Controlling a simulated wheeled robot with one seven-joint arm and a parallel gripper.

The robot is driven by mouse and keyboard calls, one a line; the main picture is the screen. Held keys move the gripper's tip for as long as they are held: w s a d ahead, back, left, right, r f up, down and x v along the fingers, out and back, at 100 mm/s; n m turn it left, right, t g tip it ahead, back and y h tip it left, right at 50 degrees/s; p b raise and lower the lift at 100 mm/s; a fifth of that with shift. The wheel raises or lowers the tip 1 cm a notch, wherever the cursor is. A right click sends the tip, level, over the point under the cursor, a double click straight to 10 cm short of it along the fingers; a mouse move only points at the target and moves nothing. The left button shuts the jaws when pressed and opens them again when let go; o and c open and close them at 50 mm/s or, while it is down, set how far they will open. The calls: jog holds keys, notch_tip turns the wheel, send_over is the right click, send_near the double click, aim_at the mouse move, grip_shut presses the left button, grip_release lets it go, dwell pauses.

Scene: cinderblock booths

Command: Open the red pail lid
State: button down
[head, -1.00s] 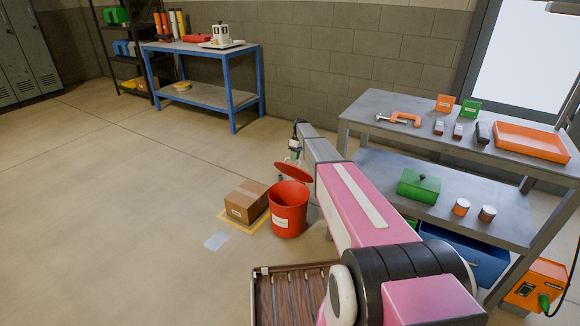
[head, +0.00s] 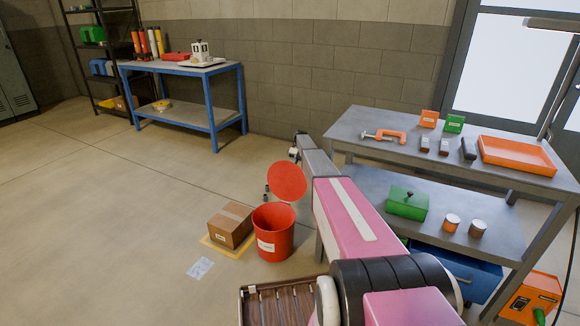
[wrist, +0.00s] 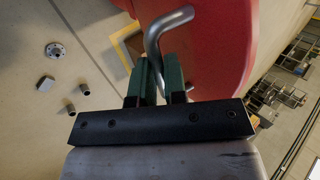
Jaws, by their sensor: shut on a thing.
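The red pail (head: 272,236) stands upright on the floor, with a white label on its front. Its red lid (head: 287,181) is tilted up steeply above the rim at the back right, so the pail's mouth is uncovered. In the wrist view the lid (wrist: 215,50) fills the upper middle, with a bent grey metal handle (wrist: 160,45) on it. My gripper (wrist: 160,88) has its green-padded fingers shut on that handle. In the head view my arm and the lid hide most of the gripper.
A cardboard box (head: 231,224) sits left of the pail on a yellow-marked floor patch. A grey workbench (head: 440,165) with tools and an orange tray (head: 517,156) stands on the right. A blue table (head: 185,110) is at the back.

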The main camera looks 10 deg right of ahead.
jog(key=shift+w+d+f+g, duration=0.15)
jog(key=shift+d+f+g, duration=0.15)
jog(key=shift+f, duration=0.25)
jog(key=c, duration=1.2)
grip_release()
jog(key=shift+o, duration=0.2)
jog(key=shift+r, duration=0.1)
jog(key=shift+w, duration=0.1)
jog(key=s+a+r, duration=0.5)
jog(key=a+r, duration=0.5)
jog(key=r, duration=0.1)
jog(key=shift+a, duration=0.3)
jog(key=shift+s, duration=0.15)
